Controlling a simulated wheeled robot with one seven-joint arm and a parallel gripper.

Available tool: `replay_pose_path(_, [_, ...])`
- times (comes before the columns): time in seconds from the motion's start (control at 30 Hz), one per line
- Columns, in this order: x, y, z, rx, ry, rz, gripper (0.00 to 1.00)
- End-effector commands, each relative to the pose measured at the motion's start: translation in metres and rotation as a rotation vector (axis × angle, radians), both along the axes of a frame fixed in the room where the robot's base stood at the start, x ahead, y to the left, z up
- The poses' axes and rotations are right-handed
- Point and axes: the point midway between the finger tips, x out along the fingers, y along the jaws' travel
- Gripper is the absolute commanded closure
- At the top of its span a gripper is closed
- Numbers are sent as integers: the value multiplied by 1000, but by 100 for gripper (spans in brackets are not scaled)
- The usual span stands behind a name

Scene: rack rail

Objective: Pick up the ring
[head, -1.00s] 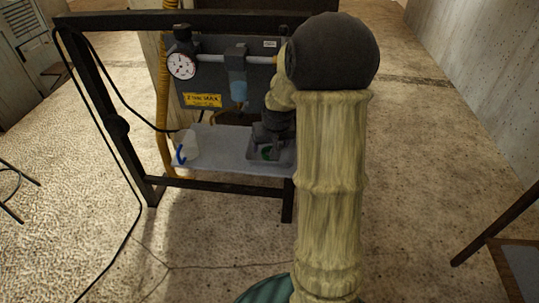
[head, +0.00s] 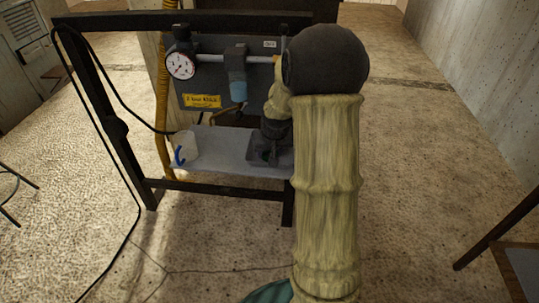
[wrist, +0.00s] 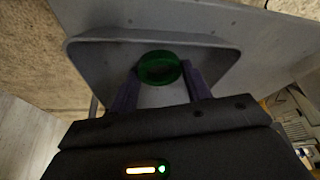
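The green ring (wrist: 160,67) lies in a shallow grey tray (wrist: 92,62) in the wrist view. My gripper (wrist: 161,73) has its two dark fingers apart, one on each side of the ring. The fingertips are close to the ring's edges; I cannot tell whether they touch it. In the head view, my gripper (head: 272,150) points down into the tray (head: 284,160) at the right end of the pale shelf (head: 222,150). There the ring is mostly hidden by my gripper.
Behind the shelf is a grey panel with a gauge (head: 180,65), a pipe and a blue-bowled filter (head: 238,88). A dark frame (head: 100,110) and hoses surround it. Open floor lies in front.

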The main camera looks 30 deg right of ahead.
Motion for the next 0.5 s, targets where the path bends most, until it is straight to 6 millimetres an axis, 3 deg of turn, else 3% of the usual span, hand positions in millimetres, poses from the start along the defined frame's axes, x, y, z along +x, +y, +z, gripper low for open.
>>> replay_pose_path(0.33, [0, 0, 2, 0, -1, 0, 75])
replay_pose_path(0.5, [0, 0, 21, 0, -3, -1, 75])
